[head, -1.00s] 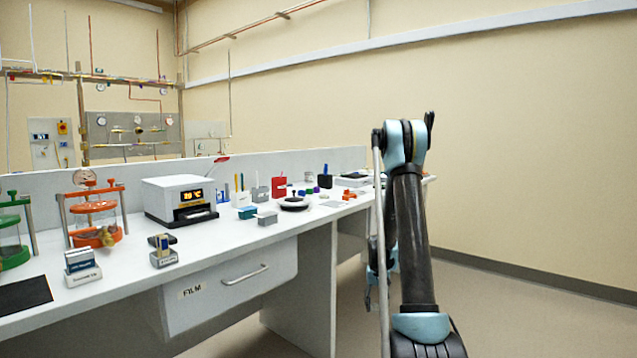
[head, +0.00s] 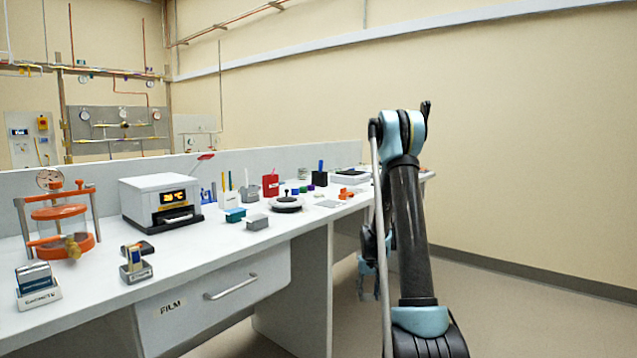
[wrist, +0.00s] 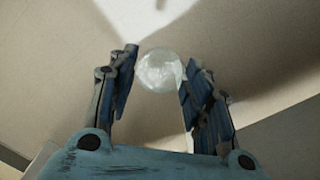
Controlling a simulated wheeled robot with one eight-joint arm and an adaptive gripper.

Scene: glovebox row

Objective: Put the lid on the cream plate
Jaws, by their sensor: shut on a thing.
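My gripper (wrist: 160,85) is shut on a round, clear whitish thing (wrist: 160,71), held between its blue-grey fingers. I cannot tell whether this is the lid. In the head view my gripper (head: 368,275) hangs low beside the bench, partly hidden by my arm, and what it holds cannot be made out. A round dish with a dark knobbed top (head: 287,204) stands on the bench. No plate can be clearly told as cream in either view.
The white bench (head: 195,240) runs along the left, with a FILM drawer (head: 215,297) below. On it are an orange-framed vessel (head: 60,215), a white device with a lit display (head: 160,202), a red holder (head: 270,186) and small blocks. Bare floor lies right of my arm.

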